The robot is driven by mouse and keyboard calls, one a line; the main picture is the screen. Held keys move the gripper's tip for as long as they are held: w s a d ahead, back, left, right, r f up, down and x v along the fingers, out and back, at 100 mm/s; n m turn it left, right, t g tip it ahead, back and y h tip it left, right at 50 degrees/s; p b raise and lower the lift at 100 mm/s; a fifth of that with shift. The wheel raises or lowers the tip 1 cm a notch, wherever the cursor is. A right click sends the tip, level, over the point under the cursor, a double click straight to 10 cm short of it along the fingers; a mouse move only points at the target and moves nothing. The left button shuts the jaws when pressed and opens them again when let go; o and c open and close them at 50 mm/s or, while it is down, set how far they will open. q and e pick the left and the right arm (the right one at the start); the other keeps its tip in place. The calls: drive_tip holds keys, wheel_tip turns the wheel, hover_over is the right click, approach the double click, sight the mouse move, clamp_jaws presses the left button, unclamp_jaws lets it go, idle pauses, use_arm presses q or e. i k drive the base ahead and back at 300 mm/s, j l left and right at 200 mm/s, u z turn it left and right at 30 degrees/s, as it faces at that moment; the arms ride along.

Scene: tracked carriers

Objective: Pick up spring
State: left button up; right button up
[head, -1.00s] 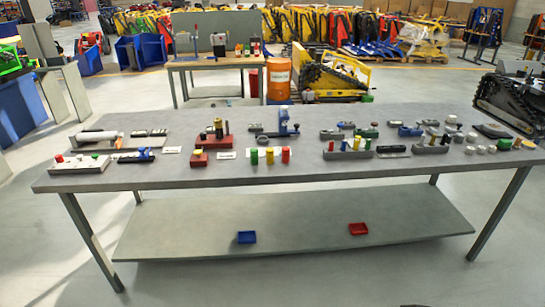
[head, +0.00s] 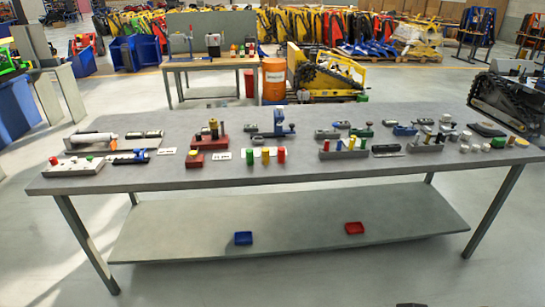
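A long grey workbench (head: 330,178) stands in front of me with many small parts on top. I cannot single out a spring among them; the parts are too small to tell. A white-grey cylinder device (head: 92,137) lies at the left. A red block with upright pegs (head: 210,142) and a blue upright fixture (head: 278,122) stand near the middle. A holder with green, yellow and red pegs (head: 265,156) is at the front middle. A grey holder with coloured pegs (head: 343,150) is right of it. Neither of my grippers shows in the head view.
Behind are a second bench (head: 205,66), an orange barrel (head: 274,80) and yellow tracked machinery (head: 325,72). A dark tracked unit (head: 505,98) stands at the right. Floor in front is clear.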

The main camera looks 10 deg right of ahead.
sight(265, 156)
drive_tip(key=i+u, duration=0.25)
drive_tip(key=i, duration=0.65)
drive_tip(key=i+l+u, duration=0.2)
drive_tip(key=i, duration=0.7)
